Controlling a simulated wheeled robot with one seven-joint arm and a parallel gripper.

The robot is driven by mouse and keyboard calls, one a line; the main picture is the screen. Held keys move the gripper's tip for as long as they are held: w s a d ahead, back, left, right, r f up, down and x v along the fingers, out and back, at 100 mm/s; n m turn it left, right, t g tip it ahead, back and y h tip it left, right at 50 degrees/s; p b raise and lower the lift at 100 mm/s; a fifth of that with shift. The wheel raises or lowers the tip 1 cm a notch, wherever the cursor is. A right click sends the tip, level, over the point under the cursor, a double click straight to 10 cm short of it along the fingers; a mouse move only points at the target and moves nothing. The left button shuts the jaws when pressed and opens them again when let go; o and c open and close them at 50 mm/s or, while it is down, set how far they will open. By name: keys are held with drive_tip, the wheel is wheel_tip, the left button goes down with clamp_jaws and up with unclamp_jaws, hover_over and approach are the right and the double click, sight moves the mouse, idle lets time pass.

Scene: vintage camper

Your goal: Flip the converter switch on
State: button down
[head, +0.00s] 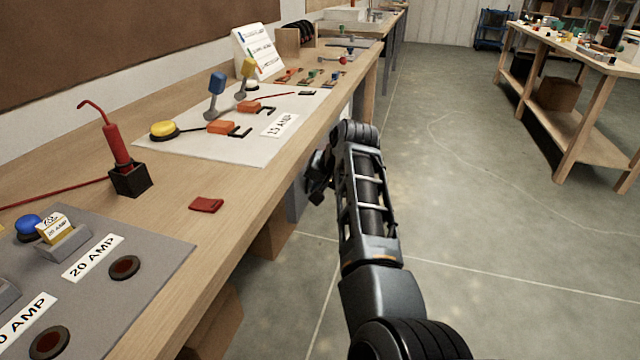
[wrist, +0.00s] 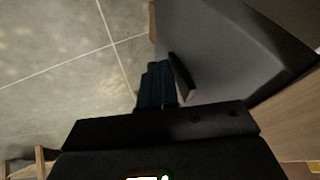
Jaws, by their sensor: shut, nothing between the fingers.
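My gripper (head: 318,188) hangs past the front edge of the workbench, partly hidden by my own arm in the head view. In the wrist view its fingers (wrist: 156,72) are together and empty. A grey box-like surface (wrist: 225,40) lies right beside them, and a dark narrow piece (wrist: 181,76) stands out from it just right of the fingertips. I cannot tell whether the fingers touch this piece. No converter switch can be made out for certain. In the head view a grey surface (head: 297,200) shows under the bench edge, mostly hidden behind my gripper.
The wooden workbench (head: 228,225) carries a white board (head: 190,145) with two levers, a grey panel (head: 165,255) with labels, a red piece (head: 206,204) and a red tool in a black holder (head: 130,180). The floor (head: 470,220) to the right is clear. Another table (head: 575,60) stands far right.

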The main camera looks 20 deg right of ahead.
drive_tip(key=shift+r+p, duration=0.85)
drive_tip(key=shift+p, duration=0.05)
drive_tip(key=s+d+r+p, duration=0.2)
drive_tip(key=s+d+r, duration=0.4)
drive_tip(key=s, duration=0.3)
drive_tip(key=shift+r, duration=0.15)
idle(0.6)
